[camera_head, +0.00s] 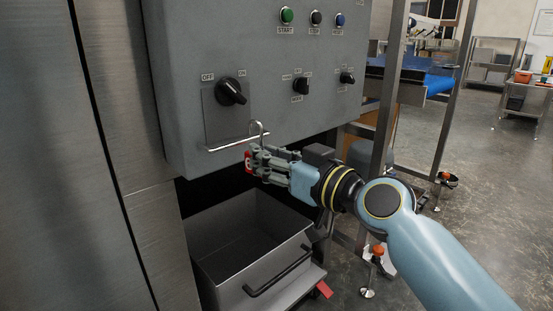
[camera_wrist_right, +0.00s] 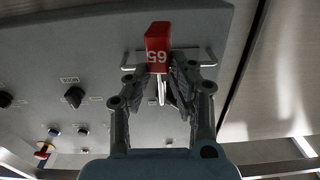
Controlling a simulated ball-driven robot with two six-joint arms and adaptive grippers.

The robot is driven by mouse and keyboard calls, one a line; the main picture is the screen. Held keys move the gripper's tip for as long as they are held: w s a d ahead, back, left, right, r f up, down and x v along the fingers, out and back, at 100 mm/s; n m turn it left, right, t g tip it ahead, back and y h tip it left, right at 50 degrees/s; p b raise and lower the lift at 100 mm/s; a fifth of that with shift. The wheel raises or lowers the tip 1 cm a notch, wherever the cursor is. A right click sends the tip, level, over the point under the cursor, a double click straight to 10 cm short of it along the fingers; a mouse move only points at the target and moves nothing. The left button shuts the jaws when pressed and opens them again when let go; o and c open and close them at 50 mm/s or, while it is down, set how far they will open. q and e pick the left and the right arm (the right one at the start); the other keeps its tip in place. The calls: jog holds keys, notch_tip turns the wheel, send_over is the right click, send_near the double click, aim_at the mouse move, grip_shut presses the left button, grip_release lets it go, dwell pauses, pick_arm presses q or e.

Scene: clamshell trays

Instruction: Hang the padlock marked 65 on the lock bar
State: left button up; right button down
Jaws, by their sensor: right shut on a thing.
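The red padlock marked 65 (camera_wrist_right: 157,42) is between the fingers of my right gripper (camera_wrist_right: 160,75), which is shut on it. In the head view only a bit of the red padlock body (camera_head: 248,161) shows past the fingertips of my right gripper (camera_head: 256,163). Its metal shackle loop stands up above the fingers. The lock bar (camera_head: 232,144) is a thin metal rod below the OFF/ON switch. The shackle overlaps the bar's right part in the head view; I cannot tell whether it is around the bar or beside it. My left gripper is not in view.
The grey control panel (camera_head: 205,45) carries a black OFF/ON knob (camera_head: 230,91), smaller switches and a green START button (camera_head: 287,15). An open grey bin (camera_head: 222,277) with a black handle stands below the panel. A metal post (camera_head: 383,110) rises to the right.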

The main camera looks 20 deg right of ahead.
jog(key=shift+x, duration=1.15)
jog(key=shift+w+f, duration=0.15)
jog(key=shift+f, duration=0.1)
notch_tip(320, 180, down, 2)
jog(key=shift+f+b, duration=0.1)
jog(key=shift+b, duration=1.1)
jog(key=shift+f, duration=0.1)
jog(key=c, duration=1.1)
grip_release()
jog(key=shift+o, duration=0.2)
jog(key=v, duration=1.2)
